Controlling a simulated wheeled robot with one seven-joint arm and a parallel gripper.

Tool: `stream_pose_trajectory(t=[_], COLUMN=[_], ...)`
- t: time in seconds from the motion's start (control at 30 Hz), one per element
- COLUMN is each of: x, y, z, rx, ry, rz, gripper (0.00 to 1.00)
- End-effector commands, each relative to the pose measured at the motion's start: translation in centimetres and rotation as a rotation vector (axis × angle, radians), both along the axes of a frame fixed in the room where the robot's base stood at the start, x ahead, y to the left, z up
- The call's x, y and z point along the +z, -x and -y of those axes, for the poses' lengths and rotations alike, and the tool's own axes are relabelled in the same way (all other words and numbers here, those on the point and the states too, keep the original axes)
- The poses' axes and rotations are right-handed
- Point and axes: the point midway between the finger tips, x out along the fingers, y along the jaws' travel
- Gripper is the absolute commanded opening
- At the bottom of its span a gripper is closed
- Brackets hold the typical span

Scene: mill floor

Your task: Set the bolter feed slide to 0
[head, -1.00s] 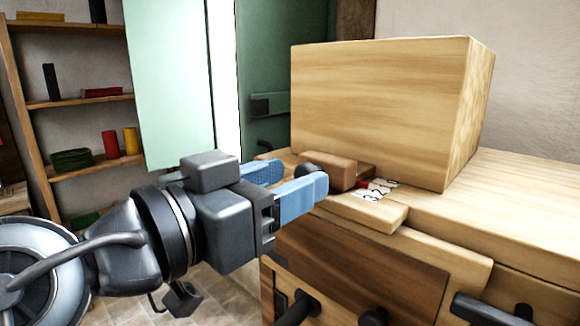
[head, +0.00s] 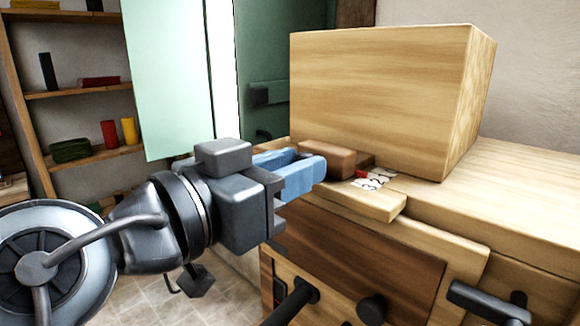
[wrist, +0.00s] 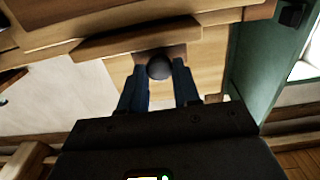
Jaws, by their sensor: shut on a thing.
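The bolter feed slide is a brown wooden block (head: 328,160) on the front ledge of the wooden cabinet, below a large pale box. Its dark round knob (wrist: 159,67) shows in the wrist view, between the blue fingers. My gripper (head: 302,163) reaches in from the left and is shut on that knob. The fingers hide the knob in the head view. A small red pointer (head: 361,174) sits at the slide's right end, beside a white number scale (head: 374,180). The digits are small, and I cannot tell exactly which one the pointer marks.
The large wooden box (head: 385,100) stands close behind the slide. Dark handles (head: 372,308) stick out of the cabinet front (head: 345,265) below. A green door (head: 165,80) and a shelf with small goods (head: 85,93) are at the left.

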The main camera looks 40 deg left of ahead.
Motion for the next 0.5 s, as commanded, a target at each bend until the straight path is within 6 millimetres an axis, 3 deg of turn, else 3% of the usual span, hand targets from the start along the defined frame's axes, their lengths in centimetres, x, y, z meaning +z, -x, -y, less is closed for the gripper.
stream_pose_trajectory(t=[0.33,0.5], x=[-0.1,-0.3], y=[-0.1,-1.8], z=[0.0,0.2], rx=[0.000,-0.003], ry=[0.000,-0.003], rz=[0.000,0.001], gripper=[0.00,0.00])
